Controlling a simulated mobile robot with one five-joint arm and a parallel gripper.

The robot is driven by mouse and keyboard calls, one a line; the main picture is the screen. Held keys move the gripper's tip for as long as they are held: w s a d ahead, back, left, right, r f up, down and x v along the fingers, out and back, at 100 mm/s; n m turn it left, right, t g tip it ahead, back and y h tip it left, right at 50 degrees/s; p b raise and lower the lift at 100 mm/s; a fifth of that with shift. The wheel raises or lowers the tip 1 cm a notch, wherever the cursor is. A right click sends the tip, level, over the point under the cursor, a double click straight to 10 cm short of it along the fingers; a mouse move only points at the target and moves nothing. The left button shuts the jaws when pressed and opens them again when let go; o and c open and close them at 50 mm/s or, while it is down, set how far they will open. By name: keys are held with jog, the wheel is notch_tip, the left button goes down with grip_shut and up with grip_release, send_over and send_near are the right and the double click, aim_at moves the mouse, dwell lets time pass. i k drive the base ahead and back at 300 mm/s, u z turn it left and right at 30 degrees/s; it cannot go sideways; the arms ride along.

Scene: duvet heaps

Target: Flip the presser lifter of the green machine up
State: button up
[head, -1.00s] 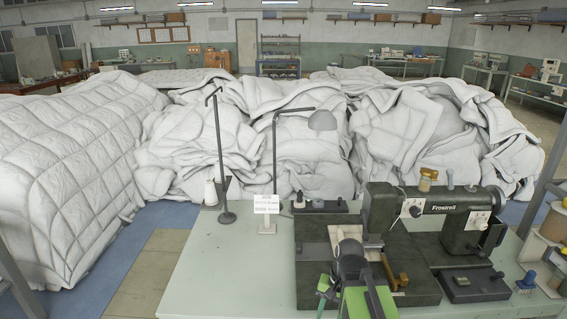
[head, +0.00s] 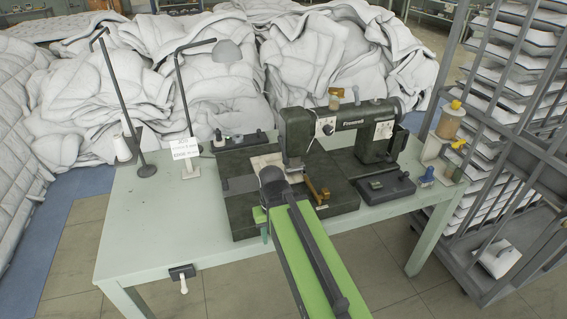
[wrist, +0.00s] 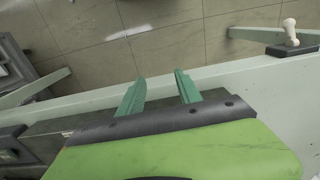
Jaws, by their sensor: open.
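The dark green sewing machine (head: 345,125) stands on a dark bed plate on the pale green table. A small brass-coloured lever (head: 318,192) sits at its front, just right of my arm's end; I cannot tell if it is the presser lifter. My arm reaches in from the bottom of the head view, over the table, and covers part of the plate below the needle. In the wrist view my gripper (wrist: 159,90) is open, its two teal fingers apart with nothing between them. They show against the table edge and floor. The machine's head is not recognisable there.
The pale green table (head: 140,225) carries thread stands, a white card (head: 185,148) and a dark box (head: 385,187). A white-handled clamp (head: 182,275) is on its front edge. A grey rack (head: 500,150) stands at right. Duvet heaps (head: 330,55) lie behind.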

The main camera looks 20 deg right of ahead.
aim_at(286, 161)
jog(key=u, duration=2.3)
jog(key=k, duration=0.6)
jog(key=z, duration=1.15)
jog(key=i, duration=0.5)
jog(key=u, duration=0.2)
